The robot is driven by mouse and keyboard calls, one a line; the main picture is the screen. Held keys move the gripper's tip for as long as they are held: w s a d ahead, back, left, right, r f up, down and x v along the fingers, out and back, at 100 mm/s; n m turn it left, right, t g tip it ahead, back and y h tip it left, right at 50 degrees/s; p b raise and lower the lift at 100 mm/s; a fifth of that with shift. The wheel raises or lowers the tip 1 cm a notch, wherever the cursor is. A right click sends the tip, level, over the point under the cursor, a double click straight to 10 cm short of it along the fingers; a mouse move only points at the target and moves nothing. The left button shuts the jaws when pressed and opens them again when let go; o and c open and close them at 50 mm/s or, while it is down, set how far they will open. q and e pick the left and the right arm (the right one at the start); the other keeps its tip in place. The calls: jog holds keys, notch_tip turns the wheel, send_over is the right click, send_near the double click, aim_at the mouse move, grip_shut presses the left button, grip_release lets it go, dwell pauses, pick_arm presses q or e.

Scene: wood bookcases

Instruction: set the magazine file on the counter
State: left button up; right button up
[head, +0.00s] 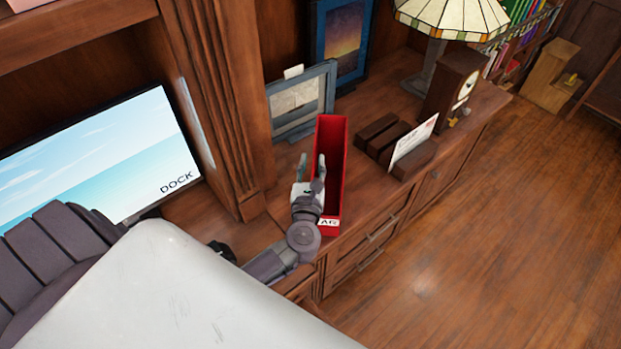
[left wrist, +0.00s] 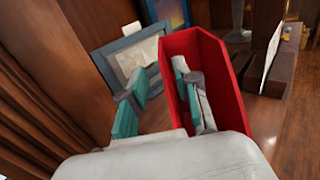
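The red magazine file (head: 331,160) is upright and open-topped, with a white label low on its near end. It appears to stand on the wooden counter (head: 372,194), near its left end; its underside is hidden. My left gripper (head: 308,172) is at the file's left side. In the left wrist view, its fingers (left wrist: 163,98) are spread apart. One finger is outside the red file (left wrist: 222,85) and the other is inside its opening, with the side wall between them. A gap shows between the outer finger and the wall. My right gripper is not in view.
Behind the file stand a grey-blue picture frame (head: 302,100) and a blue-framed picture (head: 342,40). To its right are dark wooden blocks (head: 378,133), a white card (head: 412,145), a clock (head: 453,88) and a stained-glass lamp (head: 452,16). A screen (head: 95,150) is at left.

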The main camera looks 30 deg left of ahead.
pick_arm(q)
jog(key=shift+b+v, duration=0.4)
jog(key=shift+v, duration=1.8)
